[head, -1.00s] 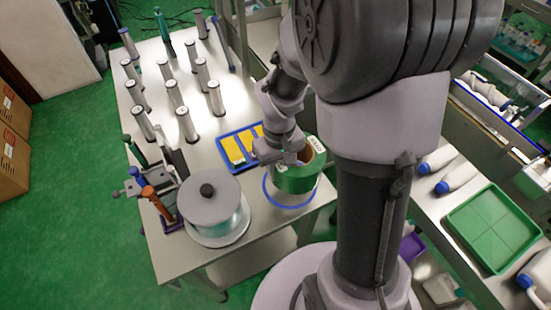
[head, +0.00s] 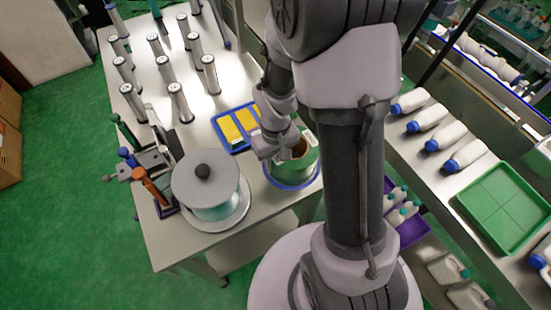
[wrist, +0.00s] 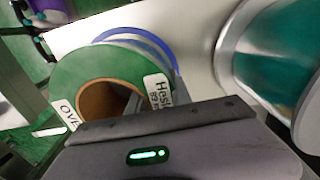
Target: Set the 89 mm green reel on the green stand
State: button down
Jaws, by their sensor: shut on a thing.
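The green reel (head: 291,170) has a brown core and white labels. No stand is clearly recognisable as the green one; a green-handled piece (head: 119,122) stands at the table's left edge.
Several grey posts (head: 180,101) fill the table's far part. A green tray (head: 509,201) and white bottles (head: 464,156) are on the right bench.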

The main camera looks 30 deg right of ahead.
jog(key=c, duration=1.6)
grip_release()
jog(key=shift+f, duration=0.15)
jog(key=o, duration=0.4)
jog(key=shift+o, duration=0.2)
